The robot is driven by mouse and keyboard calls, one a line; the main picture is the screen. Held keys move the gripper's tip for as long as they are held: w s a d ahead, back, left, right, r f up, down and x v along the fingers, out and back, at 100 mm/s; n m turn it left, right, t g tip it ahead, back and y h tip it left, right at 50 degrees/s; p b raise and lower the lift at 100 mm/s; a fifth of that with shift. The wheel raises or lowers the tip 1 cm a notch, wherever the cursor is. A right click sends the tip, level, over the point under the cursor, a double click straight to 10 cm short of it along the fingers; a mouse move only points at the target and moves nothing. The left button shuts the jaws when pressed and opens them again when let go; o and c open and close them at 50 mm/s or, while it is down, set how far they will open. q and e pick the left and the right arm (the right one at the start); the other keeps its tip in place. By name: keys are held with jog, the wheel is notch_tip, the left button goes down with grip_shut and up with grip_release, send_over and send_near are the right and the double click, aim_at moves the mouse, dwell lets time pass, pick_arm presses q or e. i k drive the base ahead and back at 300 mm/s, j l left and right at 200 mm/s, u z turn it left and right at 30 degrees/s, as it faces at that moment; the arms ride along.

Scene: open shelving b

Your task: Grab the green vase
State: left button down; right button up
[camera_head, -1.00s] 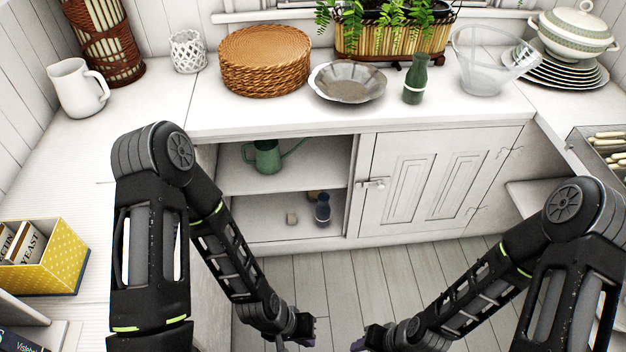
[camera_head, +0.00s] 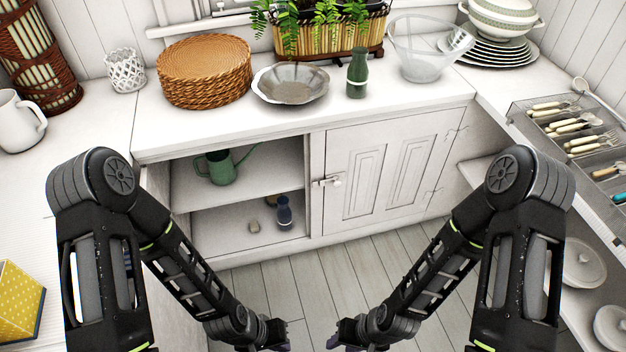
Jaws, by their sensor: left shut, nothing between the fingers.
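The green vase (camera_head: 358,75) is a dark green, bottle-shaped vase with a pale band. It stands upright on the white counter (camera_head: 290,118), right of the metal bowl (camera_head: 291,84). My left gripper (camera_head: 277,334) is low at the bottom edge, shut and empty, far below and in front of the counter. My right gripper (camera_head: 337,334) is also at the bottom edge, small and dark, and its fingers are not clear. Neither gripper is near the vase.
A glass bowl (camera_head: 420,55) stands close right of the vase, and a planter (camera_head: 330,38) stands behind it. Woven mats (camera_head: 205,75) are further left. Below are an open cupboard with a green watering can (camera_head: 221,167) and a closed door (camera_head: 380,180). Cutlery trays (camera_head: 560,125) are at right.

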aim_at(357, 72)
jog(key=i+l+z, duration=0.45)
jog(key=i, duration=0.3)
jog(key=i+l+z, duration=0.25)
jog(key=i+l, duration=0.05)
jog(key=i, duration=0.1)
